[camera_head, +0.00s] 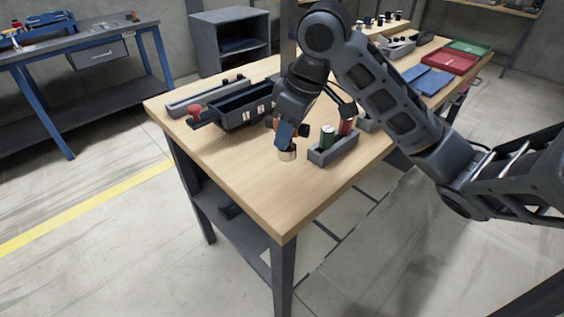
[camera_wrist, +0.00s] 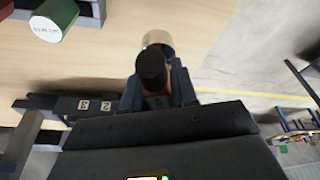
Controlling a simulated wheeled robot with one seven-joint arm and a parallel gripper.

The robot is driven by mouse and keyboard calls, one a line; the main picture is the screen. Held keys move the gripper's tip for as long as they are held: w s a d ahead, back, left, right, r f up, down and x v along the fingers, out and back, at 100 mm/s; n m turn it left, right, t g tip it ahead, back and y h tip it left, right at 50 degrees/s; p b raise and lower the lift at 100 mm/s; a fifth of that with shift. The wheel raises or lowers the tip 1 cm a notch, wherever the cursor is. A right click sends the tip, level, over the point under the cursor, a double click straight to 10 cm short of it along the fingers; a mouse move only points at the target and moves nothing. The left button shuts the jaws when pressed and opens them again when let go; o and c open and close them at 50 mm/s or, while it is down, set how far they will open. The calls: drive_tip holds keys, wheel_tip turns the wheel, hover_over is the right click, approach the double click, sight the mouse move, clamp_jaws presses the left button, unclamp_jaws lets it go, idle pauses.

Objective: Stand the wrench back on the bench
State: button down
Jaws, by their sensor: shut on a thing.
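My gripper (camera_head: 286,138) points down over the wooden bench (camera_head: 245,185), near its front part. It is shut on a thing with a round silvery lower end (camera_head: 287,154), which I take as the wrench. In the wrist view the wrench shows a black round cap (camera_wrist: 152,68) between the fingers (camera_wrist: 160,92) and a shiny metal end beyond it. The wrench looks about upright. The fingers hide its middle. I cannot tell whether its lower end touches the bench top.
Just right of my gripper, a grey holder (camera_head: 337,152) carries a green cylinder (camera_head: 327,137) and a red one (camera_head: 346,126). The bench's near corner is clear.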

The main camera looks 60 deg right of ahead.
drive_tip(key=shift+s+a+f, duration=0.15)
drive_tip(key=shift+a+f, duration=0.35)
drive_tip(key=shift+f, duration=0.45)
drive_tip(key=shift+s+a+f, duration=0.15)
drive_tip(key=shift+a+f, duration=0.35)
drive_tip(key=shift+f, duration=0.5)
drive_tip(key=shift+s+a+f, duration=0.15)
drive_tip(key=shift+a+f, duration=0.35)
drive_tip(key=shift+f, duration=0.45)
drive_tip(key=shift+f, duration=0.2)
drive_tip(key=c, duration=0.9)
unclamp_jaws()
drive_tip(key=shift+r, duration=0.1)
